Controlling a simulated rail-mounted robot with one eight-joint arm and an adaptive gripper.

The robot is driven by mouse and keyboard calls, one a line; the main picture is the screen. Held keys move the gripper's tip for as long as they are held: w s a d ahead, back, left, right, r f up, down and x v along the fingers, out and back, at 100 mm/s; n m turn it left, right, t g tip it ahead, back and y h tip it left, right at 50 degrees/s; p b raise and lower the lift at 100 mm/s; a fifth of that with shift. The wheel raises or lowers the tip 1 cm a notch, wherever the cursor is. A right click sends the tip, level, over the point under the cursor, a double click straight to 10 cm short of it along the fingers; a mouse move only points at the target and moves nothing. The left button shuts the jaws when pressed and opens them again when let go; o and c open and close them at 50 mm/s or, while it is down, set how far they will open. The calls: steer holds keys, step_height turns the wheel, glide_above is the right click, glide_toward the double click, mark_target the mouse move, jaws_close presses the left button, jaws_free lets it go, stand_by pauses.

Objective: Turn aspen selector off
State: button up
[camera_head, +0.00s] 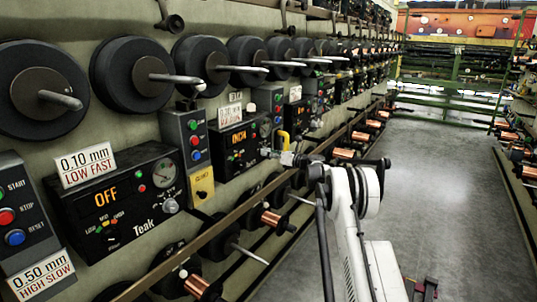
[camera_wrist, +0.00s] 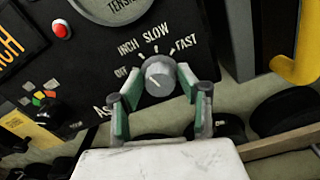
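The Aspen panel (camera_head: 228,168) is a black box on the left wall, with an orange display that seems to read INCH. In the wrist view its selector knob (camera_wrist: 159,75) is round and grey, with OFF, INCH, SLOW and FAST printed around it. The panel name is mostly hidden; only "AS" shows. My gripper (camera_wrist: 159,76) is open, its green-padded fingers on either side of the knob with small gaps visible. In the head view my gripper (camera_head: 284,158) reaches the panel's lower right. The knob's pointer direction is hard to read.
A yellow hooked handle (camera_wrist: 297,62) is close at the right of the wrist view. The Teak panel (camera_head: 115,203) reads OFF, nearer on the wall. A rail (camera_head: 228,221) and copper spools (camera_head: 272,220) run below. The aisle floor (camera_head: 445,190) is clear to the right.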

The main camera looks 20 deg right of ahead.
steer(key=c, duration=0.7)
steer(key=shift+n, duration=3.4)
steer(key=o, duration=1.2)
steer(key=shift+c, duration=0.2)
